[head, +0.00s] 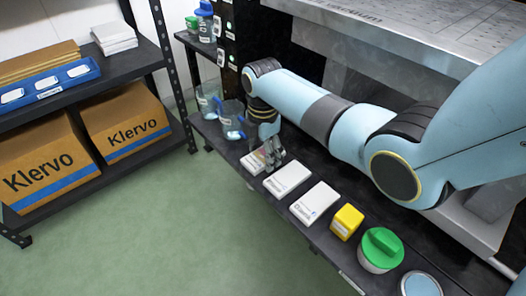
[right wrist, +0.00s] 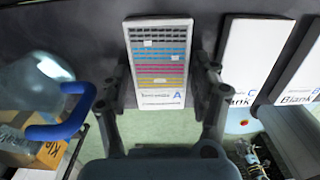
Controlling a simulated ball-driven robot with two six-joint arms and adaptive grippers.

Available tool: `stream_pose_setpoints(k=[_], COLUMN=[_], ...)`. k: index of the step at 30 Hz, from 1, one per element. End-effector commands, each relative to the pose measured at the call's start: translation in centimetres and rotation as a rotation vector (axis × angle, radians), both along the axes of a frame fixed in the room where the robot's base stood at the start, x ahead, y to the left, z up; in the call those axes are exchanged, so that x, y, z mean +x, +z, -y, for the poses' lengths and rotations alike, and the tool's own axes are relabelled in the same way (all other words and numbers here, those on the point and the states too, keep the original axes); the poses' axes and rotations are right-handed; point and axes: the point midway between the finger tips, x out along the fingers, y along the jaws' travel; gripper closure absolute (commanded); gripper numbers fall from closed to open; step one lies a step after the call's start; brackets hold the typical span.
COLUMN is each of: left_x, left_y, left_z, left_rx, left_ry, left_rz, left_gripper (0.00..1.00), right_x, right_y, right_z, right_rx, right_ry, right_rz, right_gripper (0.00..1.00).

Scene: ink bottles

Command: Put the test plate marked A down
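The test plate marked A (right wrist: 158,65) is white, with coloured bands and a blue A. In the right wrist view it lies between the two fingers of my right gripper (right wrist: 163,85), which sit close against its long edges. In the head view my right gripper (head: 273,165) points down over plate A (head: 252,162) at the far end of a row of plates on the dark shelf (head: 318,232). The plate is flat, at or just above the shelf. The fingers hide part of it. My left gripper is out of view.
Two white plates, the nearer one (head: 315,203) and one beside plate A (head: 287,179), lie in the row. A yellow box (head: 346,222) and green-lidded jar (head: 380,250) follow. Clear blue-handled jugs (head: 231,120) stand just beyond plate A.

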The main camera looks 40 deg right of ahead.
Motion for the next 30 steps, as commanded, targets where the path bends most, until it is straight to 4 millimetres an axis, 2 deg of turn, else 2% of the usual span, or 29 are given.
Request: stream_pose_setpoints(k=[7, 11, 14, 18, 21, 25, 30], left_x=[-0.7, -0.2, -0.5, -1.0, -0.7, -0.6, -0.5], left_y=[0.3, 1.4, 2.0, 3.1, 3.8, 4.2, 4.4], left_z=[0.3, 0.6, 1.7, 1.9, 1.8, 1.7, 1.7], left_rx=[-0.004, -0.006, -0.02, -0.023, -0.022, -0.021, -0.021], left_ry=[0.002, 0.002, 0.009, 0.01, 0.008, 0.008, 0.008], left_rz=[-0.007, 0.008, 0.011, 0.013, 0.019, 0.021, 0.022], left_gripper=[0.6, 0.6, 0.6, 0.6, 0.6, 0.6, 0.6], right_x=[0.1, 0.2, 0.2, 0.2, 0.1, 0.1, 0.0], right_y=[0.7, 3.1, 5.6, 8.7, 10.4, 11.8, 12.3], right_z=[0.0, 0.0, 0.0, 0.0, 0.0, 0.0, 0.0], right_rx=[0.0, -0.001, 0.0, -0.001, -0.001, 0.0, 0.0], right_ry=[0.0, 0.0, 0.0, 0.0, 0.0, 0.0, 0.0], right_rz=[0.002, 0.005, 0.007, 0.006, 0.004, 0.002, 0.0], right_gripper=[0.36, 0.36, 0.36, 0.36, 0.36, 0.36, 0.36])
